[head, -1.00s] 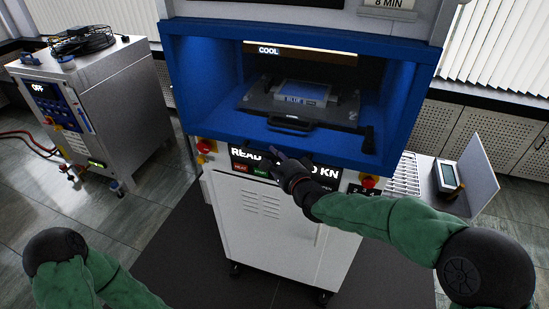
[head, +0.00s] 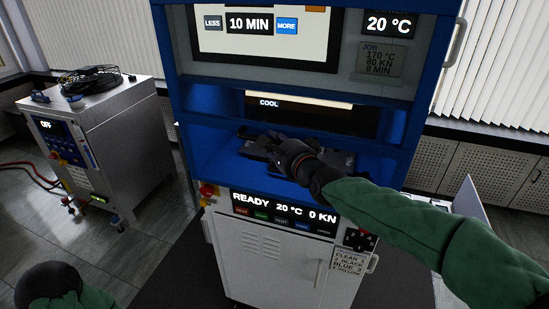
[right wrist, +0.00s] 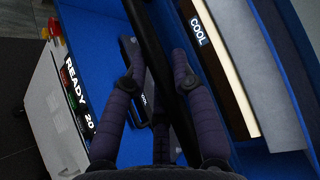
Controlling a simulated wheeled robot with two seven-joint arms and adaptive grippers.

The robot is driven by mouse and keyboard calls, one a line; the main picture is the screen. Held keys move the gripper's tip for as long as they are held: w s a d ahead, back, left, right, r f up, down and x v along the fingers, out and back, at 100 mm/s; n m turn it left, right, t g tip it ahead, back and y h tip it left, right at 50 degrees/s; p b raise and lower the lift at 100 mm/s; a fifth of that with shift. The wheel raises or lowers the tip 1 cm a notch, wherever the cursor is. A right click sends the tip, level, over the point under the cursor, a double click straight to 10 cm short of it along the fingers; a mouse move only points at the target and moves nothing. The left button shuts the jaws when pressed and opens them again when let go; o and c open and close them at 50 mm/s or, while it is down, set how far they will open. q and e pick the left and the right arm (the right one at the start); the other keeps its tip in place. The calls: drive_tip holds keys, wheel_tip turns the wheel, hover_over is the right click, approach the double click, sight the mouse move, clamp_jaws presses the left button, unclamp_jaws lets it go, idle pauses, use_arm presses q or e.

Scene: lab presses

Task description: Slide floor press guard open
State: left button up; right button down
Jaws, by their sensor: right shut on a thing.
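The floor press (head: 265,260) stands in the middle of the head view, with a blue-framed opening. A blue bar (head: 205,121), which looks like the lower edge of the guard, crosses the opening above its sill. My right gripper (head: 262,146) is in front of the opening at about bar height. In the right wrist view, my gripper (right wrist: 158,85) has a long dark bar (right wrist: 150,45) between its fingers, apparently the guard's handle, and is shut on it. My arm and hand hide part of the bar in the head view.
A dark tray with a handle (right wrist: 140,110) lies inside the opening behind the bar. A READY panel (head: 285,210) with buttons and a red emergency stop (head: 207,190) sits below. A metal cabinet (head: 105,140) with hoses stands at left. A cupboard (head: 460,165) runs behind at right.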

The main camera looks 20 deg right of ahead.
drive_tip(key=shift+r+p, duration=0.45)
drive_tip(key=shift+r, duration=1.1)
drive_tip(key=c, duration=1)
unclamp_jaws()
drive_tip(key=shift+d, duration=0.1)
drive_tip(key=shift+f, duration=0.15)
drive_tip(key=v, duration=1.2)
